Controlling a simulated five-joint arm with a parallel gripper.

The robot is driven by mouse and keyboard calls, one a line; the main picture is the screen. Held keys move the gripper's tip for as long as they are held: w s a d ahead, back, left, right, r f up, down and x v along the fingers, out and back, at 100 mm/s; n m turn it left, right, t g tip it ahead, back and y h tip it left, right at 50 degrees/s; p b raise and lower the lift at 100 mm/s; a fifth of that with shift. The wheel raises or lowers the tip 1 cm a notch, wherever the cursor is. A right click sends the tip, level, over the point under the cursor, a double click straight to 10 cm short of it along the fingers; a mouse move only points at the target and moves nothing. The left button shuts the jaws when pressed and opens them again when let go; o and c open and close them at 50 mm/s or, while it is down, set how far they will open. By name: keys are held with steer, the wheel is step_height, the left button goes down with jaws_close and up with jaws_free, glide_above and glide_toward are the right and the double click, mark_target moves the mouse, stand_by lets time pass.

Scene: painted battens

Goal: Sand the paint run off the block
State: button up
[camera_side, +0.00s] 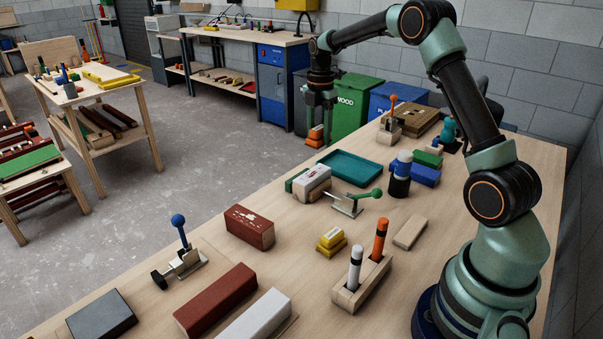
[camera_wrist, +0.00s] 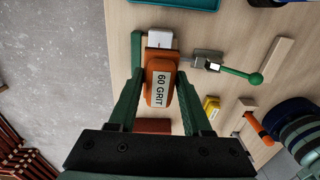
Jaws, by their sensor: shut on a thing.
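My gripper (camera_side: 319,108) is shut on an orange sanding block (camera_side: 315,136) and holds it in the air. In the wrist view, the sanding block (camera_wrist: 160,84) is labelled "60 GRIT" and sits between my two fingers. A white block (camera_side: 313,176) is held at a green-handled toggle clamp (camera_side: 350,205); part of the white block (camera_wrist: 160,38) shows beyond the sanding block in the wrist view. A dark red block (camera_side: 250,227) with pale marks on top lies on the bench. I cannot tell which mark is the paint run.
A yellow sanding block (camera_side: 331,241) and a marker holder (camera_side: 362,285) stand nearer. A teal tray (camera_side: 350,167) lies behind the clamp. A blue-handled clamp (camera_side: 180,255), a long red batten (camera_side: 216,300) and a white batten (camera_side: 255,317) occupy the front left.

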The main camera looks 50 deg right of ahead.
mark_target(322, 168)
steer(key=shift+d+f, duration=0.2)
steer(key=shift+d, duration=0.3)
steer(key=shift+d+f, duration=0.2)
steer(key=shift+d, duration=0.25)
steer(key=shift+w+f, duration=0.1)
steer(key=shift+f, duration=3.75)
steer(key=shift+a+r, duration=0.15)
steer(key=shift+a, duration=0.2)
steer(key=shift+a+f, duration=0.25)
steer(key=shift+a, duration=3.5)
steer(key=shift+d, duration=4)
steer(key=shift+d+r, duration=0.1)
steer(key=shift+d, duration=0.05)
steer(key=shift+r, duration=3.95)
